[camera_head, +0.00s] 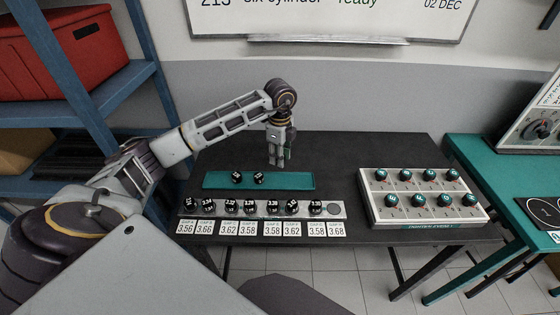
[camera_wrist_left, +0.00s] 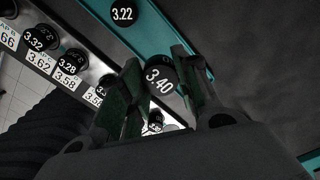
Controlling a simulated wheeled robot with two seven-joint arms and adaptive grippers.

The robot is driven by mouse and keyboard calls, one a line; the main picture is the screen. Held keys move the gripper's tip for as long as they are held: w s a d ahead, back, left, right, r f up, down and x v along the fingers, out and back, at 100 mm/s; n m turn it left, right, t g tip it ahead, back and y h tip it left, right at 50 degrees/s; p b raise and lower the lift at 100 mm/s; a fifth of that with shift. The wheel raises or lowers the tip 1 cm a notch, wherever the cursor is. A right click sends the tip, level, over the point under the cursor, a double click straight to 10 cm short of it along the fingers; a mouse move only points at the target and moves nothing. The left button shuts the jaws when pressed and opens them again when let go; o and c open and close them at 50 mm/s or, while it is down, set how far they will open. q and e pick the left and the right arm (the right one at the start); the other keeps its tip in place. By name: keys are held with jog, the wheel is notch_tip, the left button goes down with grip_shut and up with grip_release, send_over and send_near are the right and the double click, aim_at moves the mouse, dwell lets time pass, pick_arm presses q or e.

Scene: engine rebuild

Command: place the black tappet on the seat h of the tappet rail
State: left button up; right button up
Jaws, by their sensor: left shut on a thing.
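In the head view the held tappet is too small to make out. The tappet rail (camera_head: 180,208) lies in front of the tray and carries a row of black tappets (camera_head: 250,207). The rail's far right seat (camera_head: 334,209) shows no tappet. My right gripper is not in view.
The teal tray (camera_head: 290,181) holds two black tappets (camera_head: 237,177); one marked 3.22 (camera_wrist_left: 122,14) shows in the left wrist view. White number cards (camera_head: 337,229) line the rail's front. A pale box with several capped pieces (camera_head: 375,213) stands to the right.

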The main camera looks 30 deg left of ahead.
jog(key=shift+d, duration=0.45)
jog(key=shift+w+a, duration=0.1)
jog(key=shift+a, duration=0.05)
